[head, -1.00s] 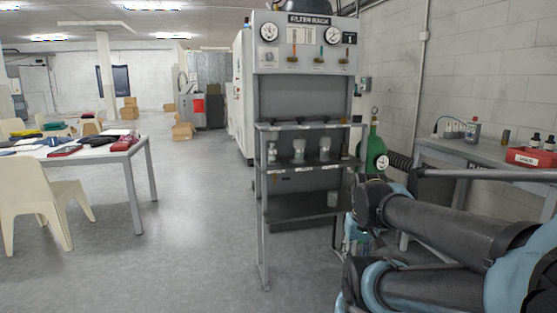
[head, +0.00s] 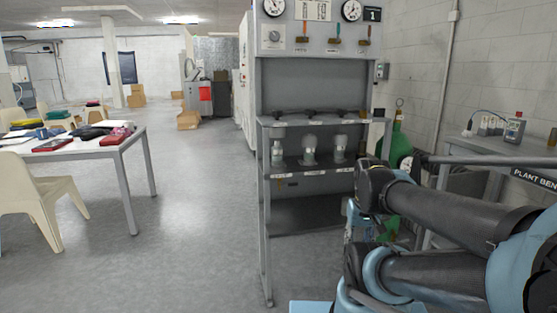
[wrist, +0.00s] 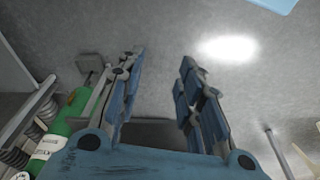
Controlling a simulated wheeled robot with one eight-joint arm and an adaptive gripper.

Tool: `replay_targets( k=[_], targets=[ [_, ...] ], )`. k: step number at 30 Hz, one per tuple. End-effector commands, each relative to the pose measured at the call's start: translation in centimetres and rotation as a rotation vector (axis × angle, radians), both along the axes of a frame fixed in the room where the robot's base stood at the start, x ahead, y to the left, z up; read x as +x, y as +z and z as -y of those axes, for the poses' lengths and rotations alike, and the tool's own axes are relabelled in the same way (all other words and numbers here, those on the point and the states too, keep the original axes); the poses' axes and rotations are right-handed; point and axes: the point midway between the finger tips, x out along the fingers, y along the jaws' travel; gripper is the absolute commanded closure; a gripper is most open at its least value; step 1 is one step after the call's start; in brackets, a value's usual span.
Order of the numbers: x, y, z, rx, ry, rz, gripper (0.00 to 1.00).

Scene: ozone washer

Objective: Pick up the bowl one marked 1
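The filter rack (head: 315,82) stands ahead with gauges and coloured valve handles on its upper panel. A small plate marked 1 (head: 373,14) is at its top right. Several pale, clear bowl-like vessels stand on its middle shelf, among them a left one (head: 277,154), a middle one (head: 309,150) and a right one (head: 340,149). I cannot read a number on any of them, so I cannot tell which is bowl one. My gripper (wrist: 160,62) shows in the wrist view with its two blue fingers apart and nothing between them. It is away from the vessels.
A green cylinder (head: 397,143) stands right of the rack, and it also shows in the wrist view (wrist: 72,112). A grey bench (head: 470,150) with bottles is at the right wall. A table (head: 92,150) and a cream chair (head: 38,200) are left. Floor between is clear.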

Motion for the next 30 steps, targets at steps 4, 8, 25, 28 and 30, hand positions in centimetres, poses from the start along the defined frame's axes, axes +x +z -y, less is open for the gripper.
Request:
replay_targets(
  k=[4, 8, 25, 28, 30],
  targets=[
    [0.0, 0.0, 0.0, 0.000, 0.000, 0.000, 0.67],
    [0.0, 0.0, 0.0, 0.000, 0.000, 0.000, 0.62],
    [8.0, 3.9, -7.2, 0.256, 0.276, 0.151, 0.28],
    [10.5, 4.8, -8.9, 0.317, 0.343, 0.206, 0.28],
    [12.3, 5.5, -9.9, 0.357, 0.387, 0.248, 0.28]
  ],
)
